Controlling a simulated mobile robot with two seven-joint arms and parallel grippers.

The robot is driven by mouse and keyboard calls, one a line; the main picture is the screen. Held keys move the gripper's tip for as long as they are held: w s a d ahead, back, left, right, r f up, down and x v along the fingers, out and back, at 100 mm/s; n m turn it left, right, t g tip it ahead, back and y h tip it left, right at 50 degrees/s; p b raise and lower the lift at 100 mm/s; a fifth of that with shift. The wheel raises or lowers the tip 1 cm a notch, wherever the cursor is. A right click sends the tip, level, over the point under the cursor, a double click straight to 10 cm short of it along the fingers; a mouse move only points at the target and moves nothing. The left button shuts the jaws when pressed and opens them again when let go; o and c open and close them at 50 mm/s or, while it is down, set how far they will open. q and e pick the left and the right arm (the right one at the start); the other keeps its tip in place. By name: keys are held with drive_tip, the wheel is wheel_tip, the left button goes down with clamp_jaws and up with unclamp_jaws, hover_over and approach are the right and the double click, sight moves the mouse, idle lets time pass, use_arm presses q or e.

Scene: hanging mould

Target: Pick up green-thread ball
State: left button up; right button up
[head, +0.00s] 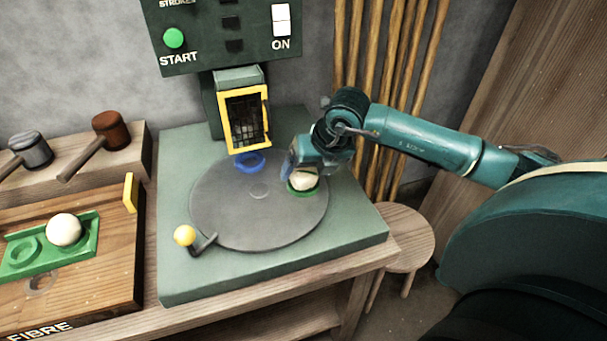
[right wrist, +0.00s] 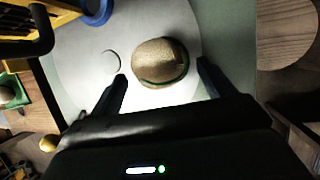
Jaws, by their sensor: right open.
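The pale ball (head: 303,181) sits in a green ring near the right edge of the grey turntable (head: 225,215). In the right wrist view the ball (right wrist: 158,58) looks tan, with a green band along its lower right side. My right gripper (head: 306,170) is over the ball and partly hides it in the head view. In the right wrist view the right gripper (right wrist: 162,72) is open, its fingers apart on either side of the ball, with gaps visible. My left gripper is out of view.
Another pale ball (head: 64,229) rests in a green tray (head: 50,262). Two mallets lie at left; a stool (head: 395,235) stands right.

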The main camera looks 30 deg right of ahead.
drive_tip(key=shift+x, duration=0.8)
drive_tip(key=shift+c, duration=0.3)
drive_tip(key=shift+r, duration=0.1)
drive_tip(key=c, duration=1)
